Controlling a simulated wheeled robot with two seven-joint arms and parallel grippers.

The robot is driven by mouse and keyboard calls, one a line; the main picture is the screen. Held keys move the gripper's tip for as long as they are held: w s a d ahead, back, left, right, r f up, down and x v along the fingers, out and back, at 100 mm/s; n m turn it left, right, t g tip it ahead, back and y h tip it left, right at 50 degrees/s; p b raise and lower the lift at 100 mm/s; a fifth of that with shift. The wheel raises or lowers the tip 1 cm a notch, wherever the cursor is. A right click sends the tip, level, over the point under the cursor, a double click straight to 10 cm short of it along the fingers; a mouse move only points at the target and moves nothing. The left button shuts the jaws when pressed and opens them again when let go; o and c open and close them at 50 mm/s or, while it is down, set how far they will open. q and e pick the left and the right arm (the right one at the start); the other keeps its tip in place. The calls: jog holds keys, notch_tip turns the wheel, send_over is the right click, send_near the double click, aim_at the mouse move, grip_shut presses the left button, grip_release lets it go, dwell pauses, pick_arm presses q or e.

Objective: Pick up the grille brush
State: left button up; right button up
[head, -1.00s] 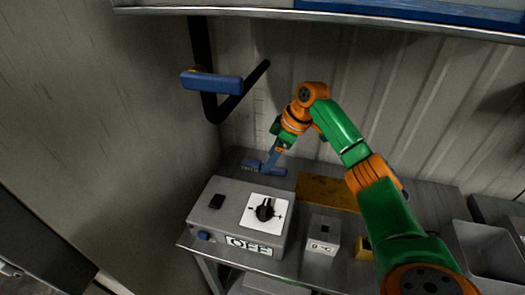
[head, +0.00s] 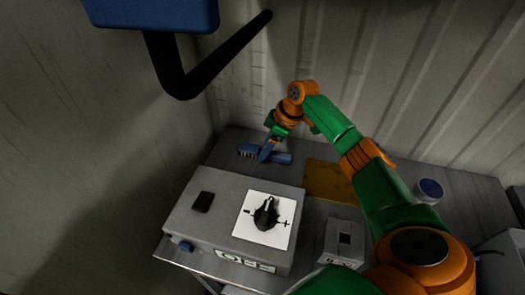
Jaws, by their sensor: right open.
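The blue grille brush (head: 282,158) lies on the grey metal table behind the grey control box, near the back wall, with its bristles toward the left. My right gripper (head: 265,156) reaches down to it from above, its blue fingers over the middle of the brush. The fingers hide part of the brush, and I cannot tell whether they touch it. The gripper is open. My left gripper is not in view.
The grey control box (head: 187,222) with a black dial (head: 266,214) stands in front of the brush. A yellow-brown plate (head: 325,182) lies to the right. A small grey box (head: 344,240) and a blue-topped round container (head: 430,188) stand farther right. A black bent bar (head: 215,80) hangs above left.

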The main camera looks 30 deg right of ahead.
jog(key=shift+w+a+f, duration=0.25)
jog(key=shift+f, duration=0.4)
grip_shut()
notch_tip(320, 180, up, 3)
jog(key=shift+w+d+b, duration=0.1)
jog(key=shift+b, duration=0.4)
jog(key=s+a+r, duration=0.2)
jog(key=a+r, duration=0.1)
jog(key=a, duration=0.1)
jog(key=s+a+r, duration=0.2)
jog(key=a+r, duration=0.1)
jog(key=a, duration=0.1)
jog(key=s+a+r, duration=0.2)
jog(key=a+r, duration=0.2)
jog(key=a, duration=0.1)
jog(key=shift+b, duration=0.4)
jog(key=c, duration=0.6)
grip_release()
grip_shut()
